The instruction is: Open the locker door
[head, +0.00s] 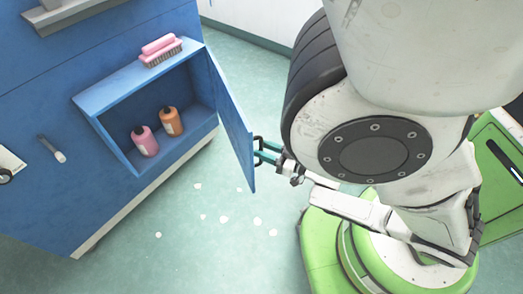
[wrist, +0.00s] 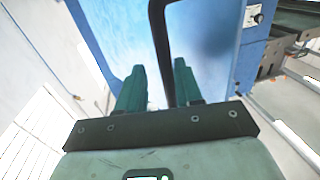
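The blue locker (head: 110,105) is at the left in the head view. Its door (head: 232,125) stands swung wide open, hinged on the locker's right side. A dark bar handle (head: 257,146) is on the door's outer face. My gripper (head: 265,151) is at this handle, outside the door. In the wrist view, the dark handle (wrist: 161,45) runs down between the two teal fingers of my gripper (wrist: 160,85). The fingers are apart, with a gap seen beside the bar, so they are around the handle and not visibly clamped on it.
A pink bottle (head: 145,141) and an orange bottle (head: 171,122) stand inside the locker. A pink brush (head: 161,50) lies on top. Pale scraps (head: 223,219) lie on the green floor. A green cabinet (head: 503,170) is at the right.

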